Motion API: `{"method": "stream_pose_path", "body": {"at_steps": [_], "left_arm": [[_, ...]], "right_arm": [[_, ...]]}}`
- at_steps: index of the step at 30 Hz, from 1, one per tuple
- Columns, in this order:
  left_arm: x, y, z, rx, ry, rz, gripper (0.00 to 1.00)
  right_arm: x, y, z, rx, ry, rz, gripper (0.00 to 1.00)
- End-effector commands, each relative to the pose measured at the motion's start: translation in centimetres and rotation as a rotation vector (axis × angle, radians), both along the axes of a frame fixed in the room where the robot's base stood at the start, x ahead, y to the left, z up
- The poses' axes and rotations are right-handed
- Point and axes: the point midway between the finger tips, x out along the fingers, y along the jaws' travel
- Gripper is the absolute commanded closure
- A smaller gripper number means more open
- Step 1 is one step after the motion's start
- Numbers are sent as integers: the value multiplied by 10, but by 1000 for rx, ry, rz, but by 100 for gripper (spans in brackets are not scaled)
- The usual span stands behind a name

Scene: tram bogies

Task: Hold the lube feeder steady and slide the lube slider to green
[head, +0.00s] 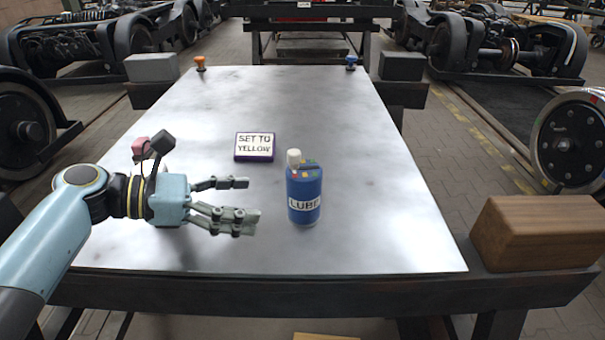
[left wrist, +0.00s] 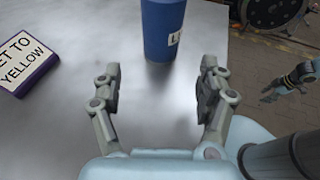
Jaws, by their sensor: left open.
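The lube feeder (head: 304,200) is a blue upright bottle with a white LUBE label, standing on the metal table. A white knob (head: 294,158), seemingly the lube slider, is at the left of its top near small coloured marks; I cannot tell which mark it is at. In the left wrist view the feeder's lower body (left wrist: 160,30) lies ahead, beyond the fingertips. My left gripper (head: 240,200) is open and empty, left of the feeder and apart from it. My right gripper (left wrist: 268,93) seems to show small at the right of the left wrist view, its fingers unclear.
A sign (head: 254,146) reading "SET TO YELLOW" lies behind and left of the feeder. An orange knob (head: 200,63) and a blue knob (head: 351,62) stand at the table's far edge. A wooden block (head: 535,235) sits at the right. The tabletop (head: 390,225) right of the feeder is clear.

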Motion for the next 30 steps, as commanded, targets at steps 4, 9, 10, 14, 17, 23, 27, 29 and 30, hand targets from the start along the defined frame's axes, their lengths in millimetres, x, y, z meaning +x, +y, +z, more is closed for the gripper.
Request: {"method": "stream_pose_path", "body": {"at_steps": [4,9,10,14,17,23,27,29,30], "left_arm": [[3,-10,-5,-3,-1,-1,24],[9,-32,-15,-5,1,-1,24],[11,-37,-17,-4,0,-2,24],[17,-56,-23,-5,1,-1,24],[21,-69,-21,-4,2,0,24],[26,-86,-27,-2,0,0,24],[28,-90,-29,0,0,0,24],[28,-91,-30,0,0,0,24],[28,-91,-30,0,0,0,24]], "right_arm": [[-1,0,-8,0,2,0,60],[-24,0,-25,-1,33,0,60],[-28,-1,-28,0,39,-1,60],[-34,-1,-42,-1,50,-1,60],[-28,-1,-35,-1,42,-1,60],[-16,-1,-33,-1,23,0,60],[-15,-1,-33,-1,22,0,60],[-16,-1,-33,-1,22,0,60],[-16,-1,-33,-1,22,0,60]]}}
